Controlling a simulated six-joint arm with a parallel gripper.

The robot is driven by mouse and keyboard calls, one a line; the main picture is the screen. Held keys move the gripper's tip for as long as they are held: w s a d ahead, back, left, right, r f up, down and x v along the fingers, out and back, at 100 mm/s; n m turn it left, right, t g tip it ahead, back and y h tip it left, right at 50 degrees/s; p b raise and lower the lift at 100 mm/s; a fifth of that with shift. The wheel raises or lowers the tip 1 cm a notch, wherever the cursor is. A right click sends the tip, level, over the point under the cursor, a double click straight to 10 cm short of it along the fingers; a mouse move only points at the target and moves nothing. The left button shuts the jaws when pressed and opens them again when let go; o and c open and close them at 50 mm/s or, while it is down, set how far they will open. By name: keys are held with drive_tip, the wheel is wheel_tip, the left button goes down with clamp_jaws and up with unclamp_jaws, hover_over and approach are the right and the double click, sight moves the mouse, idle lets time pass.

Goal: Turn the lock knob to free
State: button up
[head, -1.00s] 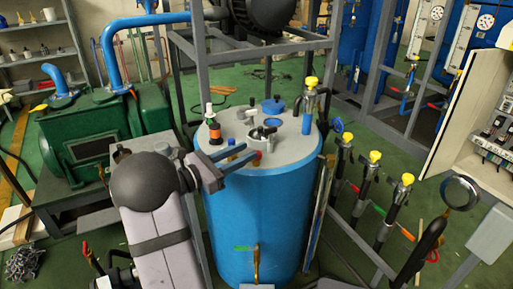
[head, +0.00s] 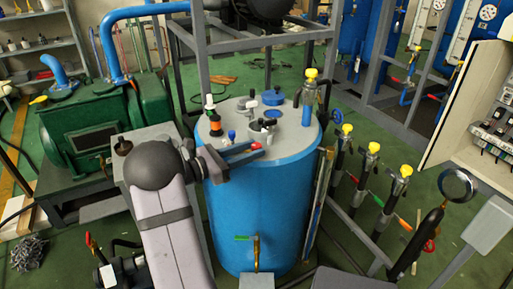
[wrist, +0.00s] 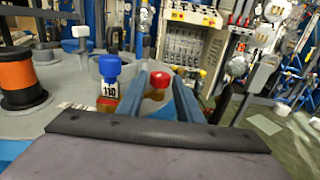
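Whether the fingers touch the knob is unclear. The knob's lower part is partly hidden.
A blue-capped bottle (wrist: 110,75) stands just left of the fingers in the wrist view. A grey metal frame (head: 200,60) rises behind the drum.

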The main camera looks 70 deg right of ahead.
drive_tip(key=shift+x, duration=1.2)
drive_tip(key=shift+c, duration=0.5)
drive_tip(key=c, duration=0.7)
drive_tip(key=shift+o, duration=0.2)
drive_tip(key=o, duration=0.8)
drive_tip(key=shift+c, duration=0.2)
drive_tip(key=shift+w+a, duration=0.1)
drive_tip(key=shift+v, duration=3.6)
